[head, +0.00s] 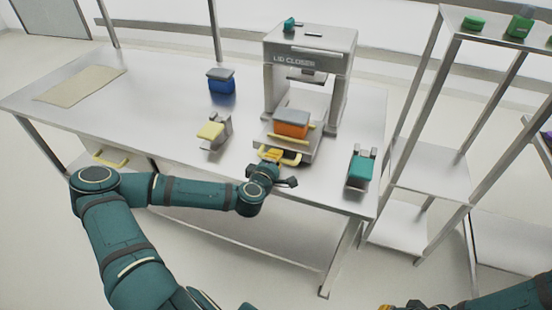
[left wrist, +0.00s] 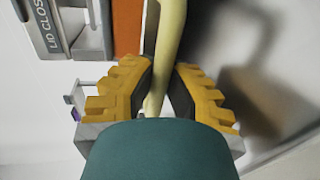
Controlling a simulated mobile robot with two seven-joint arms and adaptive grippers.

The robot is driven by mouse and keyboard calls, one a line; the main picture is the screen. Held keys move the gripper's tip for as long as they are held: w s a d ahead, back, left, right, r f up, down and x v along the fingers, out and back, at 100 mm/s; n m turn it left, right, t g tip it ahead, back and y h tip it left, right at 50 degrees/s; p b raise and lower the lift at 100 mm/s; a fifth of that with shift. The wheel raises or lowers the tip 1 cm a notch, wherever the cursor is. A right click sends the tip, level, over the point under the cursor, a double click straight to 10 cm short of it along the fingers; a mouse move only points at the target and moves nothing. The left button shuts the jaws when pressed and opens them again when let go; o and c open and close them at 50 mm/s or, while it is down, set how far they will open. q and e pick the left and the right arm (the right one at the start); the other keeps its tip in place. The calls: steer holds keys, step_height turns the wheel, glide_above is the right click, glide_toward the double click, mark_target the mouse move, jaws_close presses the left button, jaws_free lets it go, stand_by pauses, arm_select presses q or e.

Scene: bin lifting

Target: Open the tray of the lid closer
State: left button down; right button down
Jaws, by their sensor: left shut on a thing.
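The grey lid closer (head: 310,42) stands at the back of the steel table. Its tray (head: 314,148) sticks out at the front, with an orange bin (head: 291,127) with a grey top on it. The tray's yellow handle (head: 293,160) faces me. My left gripper (head: 271,155) is shut on this handle. In the left wrist view, the orange fingers (left wrist: 160,90) sit on both sides of the handle bar (left wrist: 168,45). Only an orange tip of my right gripper (head: 387,307) shows at the bottom edge; its jaws are mostly hidden.
A blue bin (head: 221,84) stands left of the closer. A beige mat (head: 80,85) lies far left. A shelf rack (head: 430,165) stands right.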

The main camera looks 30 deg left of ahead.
arm_select(q)
steer(key=c, duration=1.2)
jaws_free()
steer(key=shift+c, duration=0.2)
steer(key=v, duration=0.7)
steer(key=shift+s+r, duration=0.1)
steer(key=shift+s, duration=0.15)
